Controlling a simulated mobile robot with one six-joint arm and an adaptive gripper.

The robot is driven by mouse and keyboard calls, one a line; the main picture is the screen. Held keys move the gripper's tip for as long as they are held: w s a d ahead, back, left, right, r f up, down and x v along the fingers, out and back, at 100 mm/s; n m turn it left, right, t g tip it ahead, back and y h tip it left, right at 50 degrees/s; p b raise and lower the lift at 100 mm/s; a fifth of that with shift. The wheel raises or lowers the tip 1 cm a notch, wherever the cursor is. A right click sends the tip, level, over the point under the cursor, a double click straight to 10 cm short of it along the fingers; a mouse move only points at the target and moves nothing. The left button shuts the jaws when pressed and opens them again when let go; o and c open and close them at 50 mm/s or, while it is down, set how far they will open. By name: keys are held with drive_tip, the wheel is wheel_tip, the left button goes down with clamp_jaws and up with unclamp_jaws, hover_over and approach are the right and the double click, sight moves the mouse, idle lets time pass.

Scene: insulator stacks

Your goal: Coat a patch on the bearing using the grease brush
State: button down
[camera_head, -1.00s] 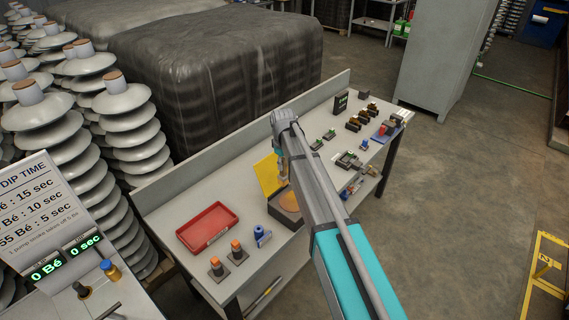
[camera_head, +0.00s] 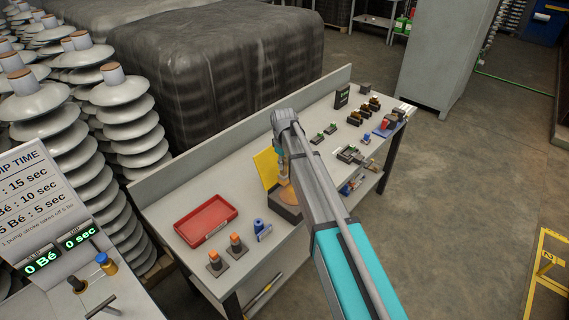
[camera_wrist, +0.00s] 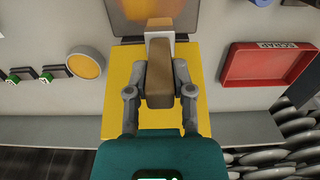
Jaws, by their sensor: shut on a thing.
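My gripper (camera_wrist: 160,76) is shut on the brown handle of a brush (camera_wrist: 160,87) in the wrist view. Its pale ferrule and brown tip point toward a dark box with amber contents (camera_wrist: 130,22), which looks like grease. Whether the tip touches the amber cannot be told. In the camera_head view my gripper (camera_head: 283,172) is partly behind my arm, above this dark box (camera_head: 286,213) with a yellow panel (camera_head: 264,168) behind it. A grey ring with a yellow-orange face (camera_wrist: 86,64) lies beside the yellow panel; I cannot tell whether it is the bearing.
A red tray (camera_head: 207,237), orange-topped pieces (camera_head: 235,240) and a blue item (camera_head: 260,228) stand left on the grey bench. Small green-marked blocks (camera_head: 329,130) and other parts are at the right. White insulator stacks (camera_head: 130,125) stand close by on the left.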

sight(284, 173)
drive_tip(key=shift+f+b, duration=0.85)
drive_tip(key=shift+f, duration=0.35)
drive_tip(key=shift+f+b, duration=1.15)
drive_tip(key=shift+b, duration=0.05)
idle(0.4)
drive_tip(key=shift+s+d, duration=0.1)
drive_tip(key=s+d, duration=0.2)
drive_tip(key=d, duration=0.1)
drive_tip(key=shift+s+r, duration=0.15)
drive_tip(key=shift+s, duration=0.05)
idle(0.4)
drive_tip(key=shift+d, duration=0.1)
drive_tip(key=shift+s+d, duration=1.3)
drive_tip(key=shift+d, duration=0.3)
drive_tip(key=shift+w, duration=0.1)
